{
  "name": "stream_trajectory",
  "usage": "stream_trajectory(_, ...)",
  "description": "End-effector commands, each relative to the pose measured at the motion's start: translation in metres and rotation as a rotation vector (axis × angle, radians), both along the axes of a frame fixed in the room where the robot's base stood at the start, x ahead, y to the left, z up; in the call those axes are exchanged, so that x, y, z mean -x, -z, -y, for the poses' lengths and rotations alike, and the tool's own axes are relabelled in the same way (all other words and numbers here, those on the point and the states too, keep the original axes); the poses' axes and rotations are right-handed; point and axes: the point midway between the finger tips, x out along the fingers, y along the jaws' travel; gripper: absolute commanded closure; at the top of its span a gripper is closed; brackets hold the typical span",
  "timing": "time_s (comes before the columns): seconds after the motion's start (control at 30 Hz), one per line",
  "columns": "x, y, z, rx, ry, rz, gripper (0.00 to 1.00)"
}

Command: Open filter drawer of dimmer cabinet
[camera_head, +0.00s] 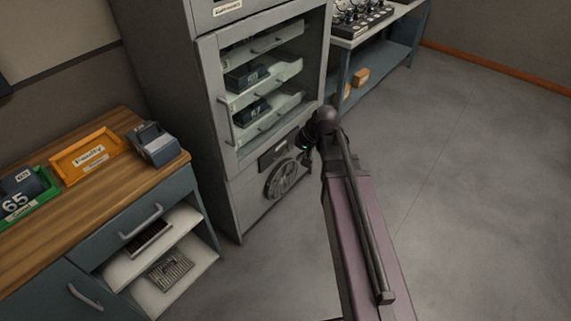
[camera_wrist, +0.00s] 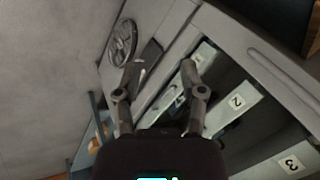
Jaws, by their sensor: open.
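The dimmer cabinet (camera_head: 212,160) is a tall grey unit in the head view. Low on its front, a small dark rectangular front (camera_head: 274,153) sits just above a round fan grille (camera_head: 283,180); this looks like the filter drawer and appears flush. The wrist view shows the dark front (camera_wrist: 151,52) beside the fan grille (camera_wrist: 122,42). My gripper (camera_wrist: 160,67) is open and empty, its fingers spread in front of the cabinet's lower face. I see no contact with the dark front. In the head view my arm hides most of the gripper.
Above is a framed door with a handle (camera_head: 229,122), showing pull-out shelves inside; number labels such as 2 (camera_wrist: 237,102) show in the wrist view. A wooden-topped bench (camera_head: 120,200) stands at left, a blue shelf table (camera_head: 385,72) at back right. The right-hand floor (camera_head: 480,190) is clear.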

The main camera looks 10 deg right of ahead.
Motion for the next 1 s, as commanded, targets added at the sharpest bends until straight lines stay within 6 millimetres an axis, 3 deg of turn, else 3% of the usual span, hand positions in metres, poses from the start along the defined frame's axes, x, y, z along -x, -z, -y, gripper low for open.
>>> stream_trajectory(0.03, -0.007, 0.018, 0.001, -0.016, 0.009, 0.007, 0.47)
stream_trajectory(0.1, -0.014, 0.028, 0.002, -0.040, 0.022, 0.019, 0.47)
stream_trajectory(1.0, -0.102, 0.149, 0.026, -0.358, 0.203, 0.155, 0.47)
